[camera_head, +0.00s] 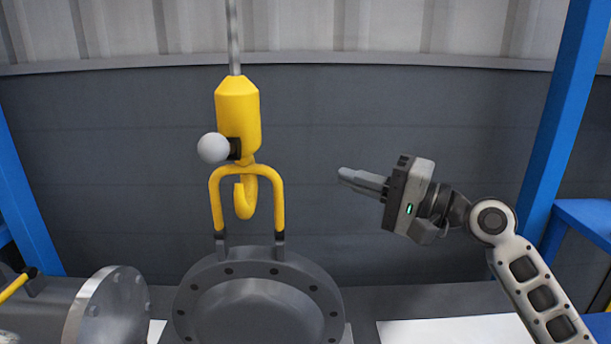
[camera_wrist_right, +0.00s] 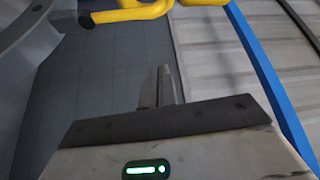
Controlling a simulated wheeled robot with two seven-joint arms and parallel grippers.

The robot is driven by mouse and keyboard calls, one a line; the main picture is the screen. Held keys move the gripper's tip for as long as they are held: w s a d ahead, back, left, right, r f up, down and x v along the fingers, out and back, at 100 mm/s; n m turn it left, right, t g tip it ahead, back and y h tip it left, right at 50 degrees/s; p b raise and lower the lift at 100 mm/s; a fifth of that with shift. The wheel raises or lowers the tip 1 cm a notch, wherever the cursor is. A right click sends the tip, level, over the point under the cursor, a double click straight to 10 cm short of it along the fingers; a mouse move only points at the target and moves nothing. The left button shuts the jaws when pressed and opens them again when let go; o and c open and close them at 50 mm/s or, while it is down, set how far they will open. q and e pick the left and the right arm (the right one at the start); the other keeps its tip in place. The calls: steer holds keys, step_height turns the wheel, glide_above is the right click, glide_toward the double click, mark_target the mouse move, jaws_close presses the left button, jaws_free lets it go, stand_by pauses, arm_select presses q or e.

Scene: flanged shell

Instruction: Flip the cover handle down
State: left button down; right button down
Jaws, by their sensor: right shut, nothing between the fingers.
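The cover handle (camera_head: 279,200) is a yellow U-shaped bar standing upright on the top edge of the round grey flanged cover (camera_head: 258,270) in the head view. A yellow crane hook (camera_head: 244,195) hangs through or right beside the handle's arch; I cannot tell if they touch. My right gripper (camera_head: 345,177) is shut and empty, in the air to the right of the handle, pointing left. In the right wrist view its fingers (camera_wrist_right: 161,88) are together, with part of the yellow handle (camera_wrist_right: 130,12) at the top edge. My left gripper is not in view.
A yellow hoist block (camera_head: 238,110) with a white ball (camera_head: 213,148) hangs on a rod above the handle. A grey flanged cylinder (camera_head: 105,305) lies at the lower left. Blue posts (camera_head: 565,110) stand at both sides. The space between handle and right gripper is clear.

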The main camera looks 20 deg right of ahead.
arm_select(q)
steer(key=p, duration=0.1)
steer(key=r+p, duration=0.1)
steer(key=p, duration=0.1)
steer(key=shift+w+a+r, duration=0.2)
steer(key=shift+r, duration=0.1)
arm_select(e)
steer(key=w+a, duration=0.4)
steer(key=a, duration=0.4)
steer(key=shift+w, duration=0.3)
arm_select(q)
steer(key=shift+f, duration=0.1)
arm_select(e)
steer(key=shift+a, duration=0.15)
